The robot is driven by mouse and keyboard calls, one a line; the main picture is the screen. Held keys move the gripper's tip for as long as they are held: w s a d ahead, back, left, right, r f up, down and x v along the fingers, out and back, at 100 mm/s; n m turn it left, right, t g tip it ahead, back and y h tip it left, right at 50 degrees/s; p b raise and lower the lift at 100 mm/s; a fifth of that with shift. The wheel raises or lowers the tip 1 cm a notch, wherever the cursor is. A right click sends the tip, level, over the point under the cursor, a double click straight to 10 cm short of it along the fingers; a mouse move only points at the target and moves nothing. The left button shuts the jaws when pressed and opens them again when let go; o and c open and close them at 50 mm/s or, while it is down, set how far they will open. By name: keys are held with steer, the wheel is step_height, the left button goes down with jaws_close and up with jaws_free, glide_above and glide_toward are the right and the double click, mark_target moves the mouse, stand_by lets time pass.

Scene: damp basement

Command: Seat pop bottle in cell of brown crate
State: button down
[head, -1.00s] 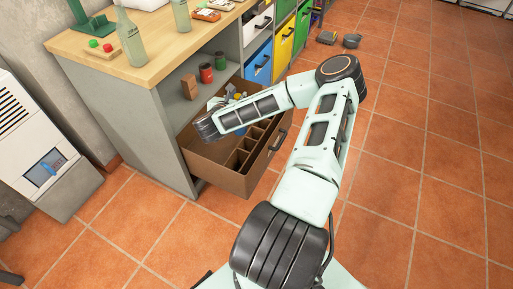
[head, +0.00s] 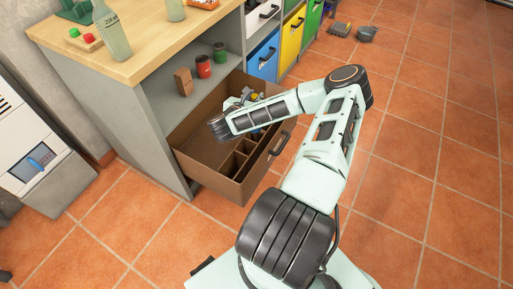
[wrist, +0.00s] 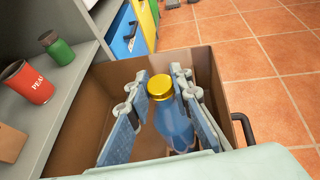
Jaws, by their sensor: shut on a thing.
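The pop bottle (wrist: 174,126), blue with a gold cap, stands between the two finger pads of my gripper (wrist: 163,105) in the wrist view, cap towards the camera. My gripper is shut on it. The brown crate (head: 216,185) looks like an open drawer pulled from the counter, with divided cells along its front side; its wall also shows in the wrist view (wrist: 214,62). My gripper (head: 252,98) is over the far part of the crate in the head view, partly hidden by my wrist. The bottle's base is hidden, so I cannot tell whether it touches a cell.
Glass bottles (head: 112,34) stand on the counter. Tiled floor to the right is mostly clear.

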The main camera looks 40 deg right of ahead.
step_height(320, 180, down, 18)
steer(key=b, duration=0.4)
steer(key=shift+r+b, duration=0.1)
steer(key=shift+b, duration=0.25)
steer(key=shift+f, duration=0.2)
steer(key=c, duration=1.7)
jaws_free()
steer(key=shift+c, duration=0.2)
steer(key=shift+r, duration=0.3)
steer(key=p+v, duration=0.3)
steer(key=v, duration=0.9)
steer(key=shift+f, duration=0.2)
steer(key=shift+w, duration=0.1)
